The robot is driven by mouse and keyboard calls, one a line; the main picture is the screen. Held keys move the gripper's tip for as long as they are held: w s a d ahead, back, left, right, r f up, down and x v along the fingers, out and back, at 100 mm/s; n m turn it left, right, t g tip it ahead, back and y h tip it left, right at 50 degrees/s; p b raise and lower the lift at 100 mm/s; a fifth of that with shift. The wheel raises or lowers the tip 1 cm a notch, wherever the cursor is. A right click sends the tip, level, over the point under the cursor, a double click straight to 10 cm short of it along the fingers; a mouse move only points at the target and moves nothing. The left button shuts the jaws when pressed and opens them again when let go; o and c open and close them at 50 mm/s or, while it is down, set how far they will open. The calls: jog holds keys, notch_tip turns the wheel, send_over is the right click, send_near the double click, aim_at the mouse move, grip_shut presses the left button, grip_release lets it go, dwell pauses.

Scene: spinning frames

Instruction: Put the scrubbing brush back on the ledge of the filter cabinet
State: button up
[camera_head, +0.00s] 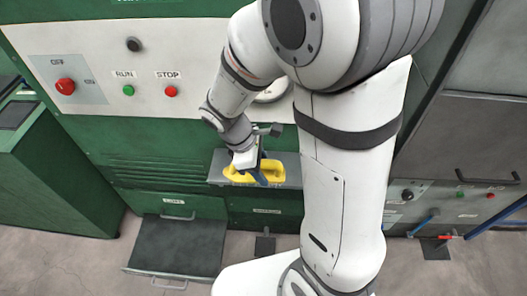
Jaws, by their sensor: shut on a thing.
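The scrubbing brush (238,176) looks yellow, with a dark blue part near its middle. My gripper (261,172) is shut on it and points down at it. The brush is at the grey ledge (215,167) that juts from the front of the green cabinet (150,150). I cannot tell whether the brush touches the ledge or is just above it. My arm hides part of the cabinet front, and the gripper covers part of the brush.
An open drawer or tray (178,248) juts out low at the left. A red knob (65,86), a green button (128,91) and a red button (171,92) sit on the upper panel. Another green cabinet (65,165) stands at the far left.

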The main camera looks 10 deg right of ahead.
jog(key=w+d+p, duration=0.1)
jog(key=w+d, duration=0.2)
jog(key=w, duration=0.6)
jog(key=shift+f, duration=3.5)
jog(key=shift+f, duration=0.1)
jog(key=o, duration=0.9)
